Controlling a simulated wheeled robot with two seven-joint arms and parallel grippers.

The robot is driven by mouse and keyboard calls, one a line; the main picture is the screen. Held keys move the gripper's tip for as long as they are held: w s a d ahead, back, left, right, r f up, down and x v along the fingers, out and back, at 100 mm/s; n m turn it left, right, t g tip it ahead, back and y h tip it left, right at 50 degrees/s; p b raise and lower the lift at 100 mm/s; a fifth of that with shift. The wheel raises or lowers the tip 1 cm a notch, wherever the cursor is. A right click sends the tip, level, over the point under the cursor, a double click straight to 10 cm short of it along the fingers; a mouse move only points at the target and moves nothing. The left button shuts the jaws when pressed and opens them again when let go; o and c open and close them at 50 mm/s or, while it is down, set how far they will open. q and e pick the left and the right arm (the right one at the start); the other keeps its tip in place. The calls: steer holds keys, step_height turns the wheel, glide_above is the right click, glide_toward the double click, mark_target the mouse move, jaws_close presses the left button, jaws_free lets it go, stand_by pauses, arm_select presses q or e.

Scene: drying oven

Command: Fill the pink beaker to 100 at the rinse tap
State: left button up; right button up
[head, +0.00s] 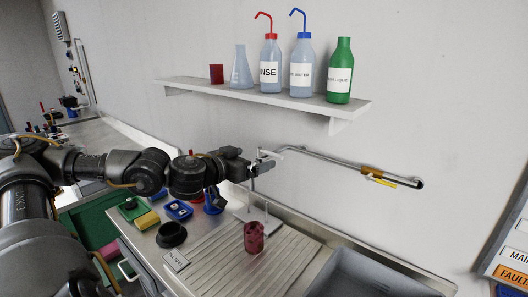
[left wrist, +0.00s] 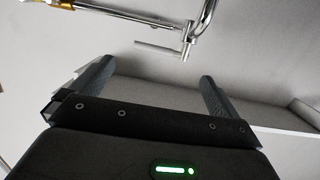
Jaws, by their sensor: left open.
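The pink beaker (head: 254,238) stands upright on the ribbed drainboard (head: 215,250), left of the sink. Its fill level cannot be read. The rinse tap is a chrome wall pipe (head: 325,160) with a brass valve and a yellow lever (head: 380,181); its left end reaches over the drainboard. My left gripper (head: 264,162) is at that end, above and behind the beaker. In the left wrist view the open fingers (left wrist: 157,72) hold nothing, and the chrome tap end with its bar (left wrist: 158,49) lies beyond the fingertips. My right gripper is not in view.
The sink basin (head: 370,278) is right of the drainboard. A wall shelf (head: 262,97) above holds a red cup, a flask and several bottles. A white rack (head: 262,218) stands behind the beaker. A black dish (head: 171,234), blue tray and yellow sponge lie to the left.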

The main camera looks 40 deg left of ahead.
mark_target(269, 152)
arm_select(q)
steer(key=shift+w+a+f+p, duration=0.15)
steer(key=shift+w+p, duration=0.55)
steer(key=shift+w, duration=0.4)
steer(key=shift+w+f+p, duration=0.2)
steer(key=shift+w+p, duration=0.45)
steer(key=shift+w, duration=0.45)
steer(key=shift+w+a+f+p, duration=0.15)
steer(key=shift+w+p, duration=0.55)
steer(key=shift+w, duration=0.4)
steer(key=shift+d, duration=0.1)
